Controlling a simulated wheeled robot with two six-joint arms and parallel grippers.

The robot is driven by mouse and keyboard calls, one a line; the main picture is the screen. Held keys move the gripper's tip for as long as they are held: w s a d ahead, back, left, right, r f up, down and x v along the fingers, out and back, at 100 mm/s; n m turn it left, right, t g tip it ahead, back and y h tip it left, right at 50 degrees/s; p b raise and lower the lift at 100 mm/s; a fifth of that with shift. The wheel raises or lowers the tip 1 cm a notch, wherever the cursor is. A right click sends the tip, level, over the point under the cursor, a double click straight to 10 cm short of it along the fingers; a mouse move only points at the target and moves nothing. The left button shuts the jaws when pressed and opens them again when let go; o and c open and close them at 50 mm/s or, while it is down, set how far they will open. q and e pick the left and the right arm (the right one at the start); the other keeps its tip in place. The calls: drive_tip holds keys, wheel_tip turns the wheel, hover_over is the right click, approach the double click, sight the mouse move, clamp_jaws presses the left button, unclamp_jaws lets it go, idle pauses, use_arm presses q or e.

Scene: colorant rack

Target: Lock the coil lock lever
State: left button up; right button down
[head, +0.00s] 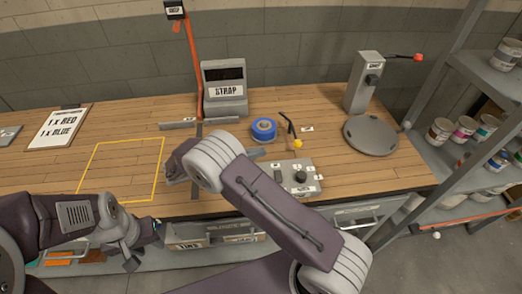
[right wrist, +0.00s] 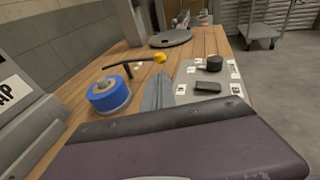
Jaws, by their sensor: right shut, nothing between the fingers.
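The coil lock lever is a black bent bar (head: 289,126) with a yellow knob (head: 297,143), just right of a blue coil (head: 263,128). In the right wrist view the lever (right wrist: 130,66) stands behind the coil (right wrist: 108,95), its yellow knob (right wrist: 160,57) at the right end. My right gripper (head: 173,178) is shut and empty, left of the coil and well apart from the lever; my forearm partly hides that area. My left gripper (head: 143,246) looks open and empty, low at the table's front left.
A grey box with a black knob (head: 300,177) sits close right of my right forearm. A STRAP unit (head: 224,88) stands behind the coil. A round grey plate (head: 370,135) and a shelf of cans (head: 440,131) are to the right. The yellow-outlined area (head: 125,165) is clear.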

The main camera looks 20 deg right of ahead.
sight(295, 145)
drive_tip(key=p+x, duration=0.1)
drive_tip(key=x, duration=1)
use_arm(q)
drive_tip(key=shift+r, duration=0.55)
drive_tip(key=shift+d, duration=0.1)
use_arm(e)
drive_tip(key=shift+s, duration=0.1)
